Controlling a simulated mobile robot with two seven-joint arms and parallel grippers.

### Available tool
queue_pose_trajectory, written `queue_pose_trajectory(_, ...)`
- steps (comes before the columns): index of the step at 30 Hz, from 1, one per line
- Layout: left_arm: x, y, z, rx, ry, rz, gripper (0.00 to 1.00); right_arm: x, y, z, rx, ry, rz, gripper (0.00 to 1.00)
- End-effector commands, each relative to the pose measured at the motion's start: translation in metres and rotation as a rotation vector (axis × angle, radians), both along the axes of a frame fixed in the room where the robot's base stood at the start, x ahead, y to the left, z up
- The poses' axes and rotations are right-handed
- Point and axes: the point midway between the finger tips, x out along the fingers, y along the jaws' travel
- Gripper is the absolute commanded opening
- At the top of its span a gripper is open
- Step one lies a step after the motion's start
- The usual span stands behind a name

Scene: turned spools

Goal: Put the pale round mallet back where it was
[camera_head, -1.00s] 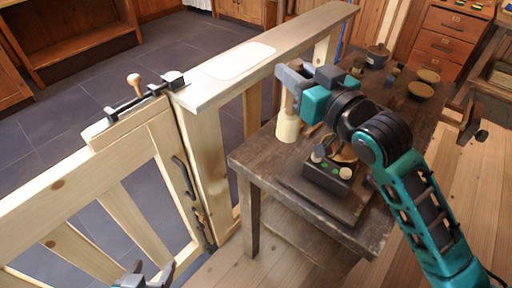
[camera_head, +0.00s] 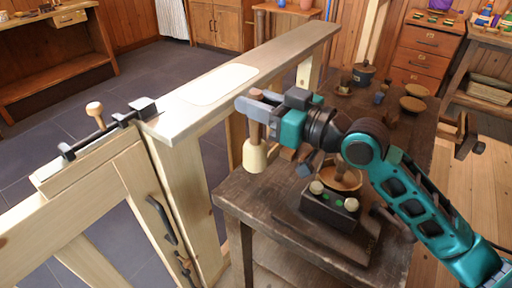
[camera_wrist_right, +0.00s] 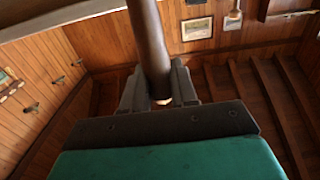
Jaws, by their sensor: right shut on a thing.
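The pale round mallet (camera_head: 256,156) hangs upright, pale head down, from my right gripper (camera_head: 257,106). The gripper is shut on its brown handle, which also shows between the fingers in the wrist view (camera_wrist_right: 150,45). The mallet is in the air by the left edge of the dark wooden table (camera_head: 235,195), close to the pale ledge (camera_head: 190,116). A whitish rounded rectangle (camera_head: 222,85) lies bare on top of the ledge. My left gripper is not in view.
A dark box with round knobs (camera_head: 329,208) and a brown bowl (camera_head: 340,180) stand on the table near the gripper. Several pots and bowls are farther back. A wooden gate (camera_head: 90,190) with a black bolt (camera_head: 105,130) stands left of the ledge.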

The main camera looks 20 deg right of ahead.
Motion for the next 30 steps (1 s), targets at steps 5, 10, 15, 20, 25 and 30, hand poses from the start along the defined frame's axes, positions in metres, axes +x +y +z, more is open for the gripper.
queue_pose_trajectory(5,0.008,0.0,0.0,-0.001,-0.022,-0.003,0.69,0.0,0.0,-0.024,0.001,0.0,0.001,0.0)
queue_pose_trajectory(10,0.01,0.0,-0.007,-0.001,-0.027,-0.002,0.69,0.0,0.0,-0.043,0.001,0.001,0.0,0.0)
queue_pose_trajectory(15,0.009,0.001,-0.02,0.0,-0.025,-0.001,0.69,0.0,0.0,-0.073,0.0,0.0,0.001,0.0)
queue_pose_trajectory(20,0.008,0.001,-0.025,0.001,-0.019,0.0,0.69,0.0,0.0,-0.083,0.0,-0.002,-0.001,0.0)
queue_pose_trajectory(25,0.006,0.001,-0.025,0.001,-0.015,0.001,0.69,0.0,0.0,-0.082,0.0,-0.003,0.0,0.0)
queue_pose_trajectory(30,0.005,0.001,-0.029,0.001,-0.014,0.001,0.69,0.0,0.0,-0.085,0.0,-0.002,0.0,0.0)
